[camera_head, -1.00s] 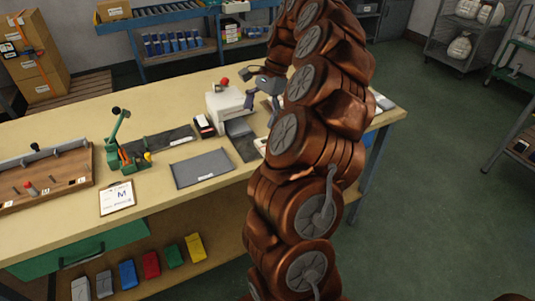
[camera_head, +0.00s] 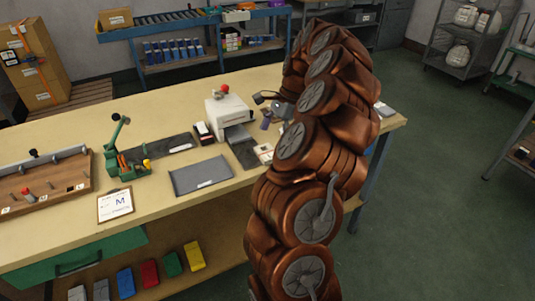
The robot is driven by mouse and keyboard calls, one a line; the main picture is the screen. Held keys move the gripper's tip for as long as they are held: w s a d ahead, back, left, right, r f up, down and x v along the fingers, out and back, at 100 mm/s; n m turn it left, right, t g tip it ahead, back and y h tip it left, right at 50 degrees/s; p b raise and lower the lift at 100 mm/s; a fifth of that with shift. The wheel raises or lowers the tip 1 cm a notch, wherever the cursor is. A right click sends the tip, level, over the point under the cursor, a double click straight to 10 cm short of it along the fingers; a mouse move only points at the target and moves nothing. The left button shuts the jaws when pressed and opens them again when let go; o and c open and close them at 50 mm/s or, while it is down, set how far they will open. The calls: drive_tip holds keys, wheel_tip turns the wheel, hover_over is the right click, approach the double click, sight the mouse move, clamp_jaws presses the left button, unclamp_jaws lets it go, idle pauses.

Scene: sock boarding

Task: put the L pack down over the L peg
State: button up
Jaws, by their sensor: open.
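My gripper (camera_head: 270,112) is small and partly hidden by my arm, over the right part of the workbench, just right of the white machine. It is open, and I see nothing held in it. Small pale packs (camera_head: 265,151) lie on the bench below it, partly hidden by my arm. I cannot read their labels, so I cannot tell which is the L pack. A wooden board (camera_head: 60,185) with several short pegs and small white labels lies at the bench's left end, far from my gripper. The labels are too small to show which is the L peg.
The white machine (camera_head: 229,112) with a red knob stands mid-bench. A green tool stand (camera_head: 122,163), a clipboard marked M (camera_head: 116,204) and a flat grey tray (camera_head: 202,175) lie between board and gripper. Coloured packs (camera_head: 150,273) sit on the shelf below. The tan bench front is clear.

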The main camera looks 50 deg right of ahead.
sight(267, 151)
drive_tip(key=shift+x, duration=2)
drive_tip(key=shift+s, duration=0.15)
drive_tip(key=shift+c, duration=0.4)
drive_tip(key=c, duration=1.1)
drive_tip(key=shift+r, duration=0.1)
drive_tip(key=shift+c, duration=0.2)
